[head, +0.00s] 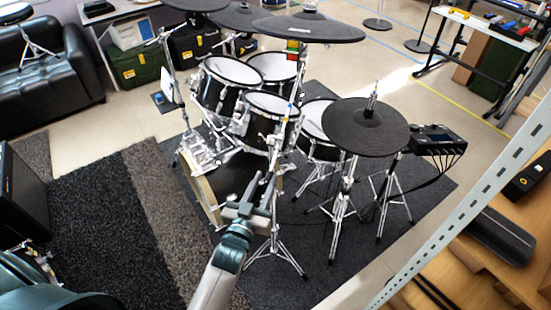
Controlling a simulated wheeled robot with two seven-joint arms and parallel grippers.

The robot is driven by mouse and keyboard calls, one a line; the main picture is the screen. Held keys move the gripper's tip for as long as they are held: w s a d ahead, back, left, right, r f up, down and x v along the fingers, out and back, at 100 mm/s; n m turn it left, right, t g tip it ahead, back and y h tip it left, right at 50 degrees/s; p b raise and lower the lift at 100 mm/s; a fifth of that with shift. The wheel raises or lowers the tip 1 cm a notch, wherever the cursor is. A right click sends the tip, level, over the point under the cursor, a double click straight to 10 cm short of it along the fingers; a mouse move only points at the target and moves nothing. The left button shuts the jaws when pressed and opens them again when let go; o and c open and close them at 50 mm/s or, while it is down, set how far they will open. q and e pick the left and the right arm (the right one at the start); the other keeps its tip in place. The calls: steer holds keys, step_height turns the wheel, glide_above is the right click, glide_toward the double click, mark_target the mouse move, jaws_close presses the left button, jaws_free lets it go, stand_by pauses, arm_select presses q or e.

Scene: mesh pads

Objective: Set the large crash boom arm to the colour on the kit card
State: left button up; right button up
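My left gripper (262,199) is low at the near side, in front of a chrome stand (275,165), well apart from the crash. Its finger opening is unclear. My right gripper is not in view.
White mesh pads (270,104) and another black cymbal pad (365,127) crowd the kit. Tripod legs (345,200) spread over the dark mat. A perforated metal upright (470,205) and wooden shelves (500,250) stand at right. The shaggy rug (100,205) at left is clear.

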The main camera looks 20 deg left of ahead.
mark_target(273, 164)
arm_select(q)
steer(key=w+p, duration=0.1)
steer(key=w, duration=0.7)
steer(key=shift+w+d+p, duration=0.1)
steer(key=shift+w+p, duration=0.2)
steer(key=shift+p, duration=0.1)
jaws_close()
